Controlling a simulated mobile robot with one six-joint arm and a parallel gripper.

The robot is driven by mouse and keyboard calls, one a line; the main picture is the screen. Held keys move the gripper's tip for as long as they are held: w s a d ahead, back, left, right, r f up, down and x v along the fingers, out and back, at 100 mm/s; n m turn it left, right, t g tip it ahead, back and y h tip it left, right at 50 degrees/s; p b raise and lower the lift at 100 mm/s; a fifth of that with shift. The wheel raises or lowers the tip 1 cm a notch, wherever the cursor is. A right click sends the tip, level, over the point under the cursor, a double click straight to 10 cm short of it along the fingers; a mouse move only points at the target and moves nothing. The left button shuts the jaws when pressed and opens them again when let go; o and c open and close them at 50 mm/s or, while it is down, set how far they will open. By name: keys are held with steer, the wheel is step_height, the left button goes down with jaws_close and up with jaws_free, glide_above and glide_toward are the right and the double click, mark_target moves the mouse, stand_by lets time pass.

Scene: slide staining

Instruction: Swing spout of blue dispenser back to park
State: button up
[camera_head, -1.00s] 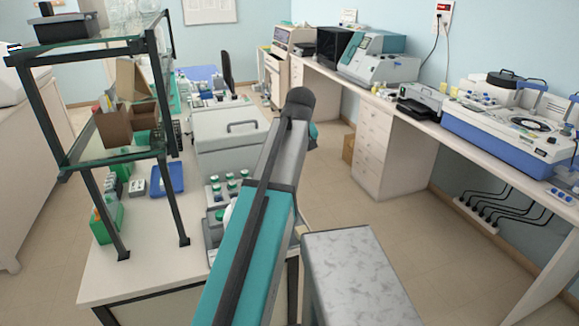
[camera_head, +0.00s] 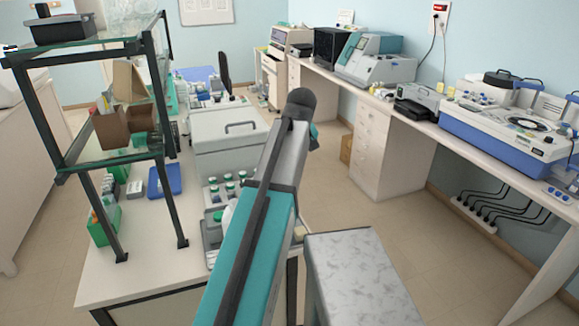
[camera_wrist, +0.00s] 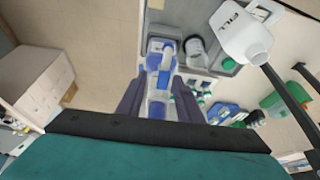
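The blue dispenser (camera_wrist: 161,62) shows in the wrist view, just beyond my fingertips, with a white and blue top part and blue parts below. Its spout's exact direction is hard to tell at this size. My gripper (camera_wrist: 158,80) has its two dark fingers spread apart, with blue and white parts showing in the gap. I cannot tell whether either finger touches the dispenser. In the head view my own arm blocks the gripper, and I cannot make out the dispenser there.
In the wrist view, a white jug marked FILL (camera_wrist: 243,32) is at upper right, and a grey-white container (camera_wrist: 194,52) stands beside the dispenser. Several green-capped bottles (camera_head: 229,190) stand near my arm. A two-tier shelf (camera_head: 115,158) rises at left. The floor (camera_head: 400,235) at right is open.

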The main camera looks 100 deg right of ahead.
steer(key=shift+r, duration=0.15)
steer(key=shift+b+v, duration=0.35)
steer(key=shift+v, duration=0.45)
steer(key=b+v, duration=0.3)
steer(key=v, duration=0.9)
steer(key=shift+a, duration=0.1)
